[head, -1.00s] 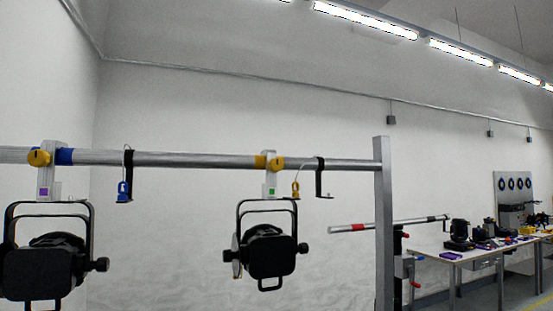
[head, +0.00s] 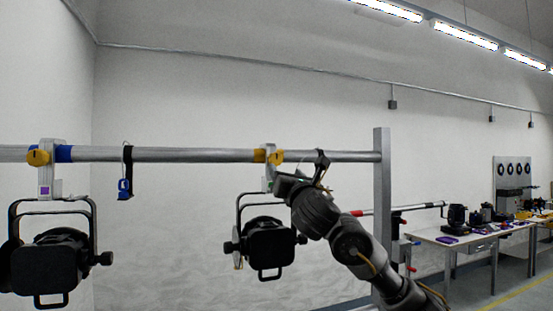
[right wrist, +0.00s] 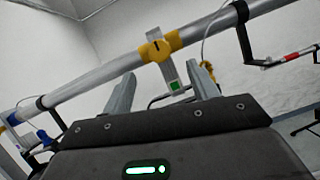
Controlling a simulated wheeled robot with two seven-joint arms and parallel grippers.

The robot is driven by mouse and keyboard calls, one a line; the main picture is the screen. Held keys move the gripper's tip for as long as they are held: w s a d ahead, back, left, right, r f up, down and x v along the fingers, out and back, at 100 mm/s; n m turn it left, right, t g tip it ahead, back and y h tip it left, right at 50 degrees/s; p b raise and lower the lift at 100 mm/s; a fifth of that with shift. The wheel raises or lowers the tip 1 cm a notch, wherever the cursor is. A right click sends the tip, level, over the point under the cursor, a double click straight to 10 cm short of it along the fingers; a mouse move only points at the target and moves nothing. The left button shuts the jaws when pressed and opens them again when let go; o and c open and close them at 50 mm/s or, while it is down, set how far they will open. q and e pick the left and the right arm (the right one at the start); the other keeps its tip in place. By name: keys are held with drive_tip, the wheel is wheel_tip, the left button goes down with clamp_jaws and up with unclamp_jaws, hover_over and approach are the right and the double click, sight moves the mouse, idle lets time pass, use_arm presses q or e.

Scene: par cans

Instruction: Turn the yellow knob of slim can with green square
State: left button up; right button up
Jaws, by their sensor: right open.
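The slim can with the green square (head: 268,248) hangs black from the rail, left of my right arm. Its yellow knob (head: 277,157) is on the clamp at the rail; in the right wrist view the knob (right wrist: 156,50) shows face-on with a slot. The green square (right wrist: 174,86) shows on the bracket below it, and is mostly hidden in the head view. My right gripper (head: 280,178) is open and empty, just below the knob in the head view. In the right wrist view the knob appears beyond the fingertips (right wrist: 161,70), between them and apart from them. My left gripper is not in view.
The grey rail (head: 200,155) runs across to an upright post (head: 382,220). Another can (head: 48,265) with a purple square hangs at left. A black strap hook with a blue clip (head: 124,188) hangs between. A workbench (head: 450,242) stands at right.

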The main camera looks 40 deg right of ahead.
sight(277, 159)
drive_tip(key=p+x, duration=0.5)
drive_tip(key=x, duration=0.5)
drive_tip(key=shift+a+r+p, duration=0.1)
drive_tip(key=shift+p, duration=0.2)
drive_tip(key=shift+w, duration=0.4)
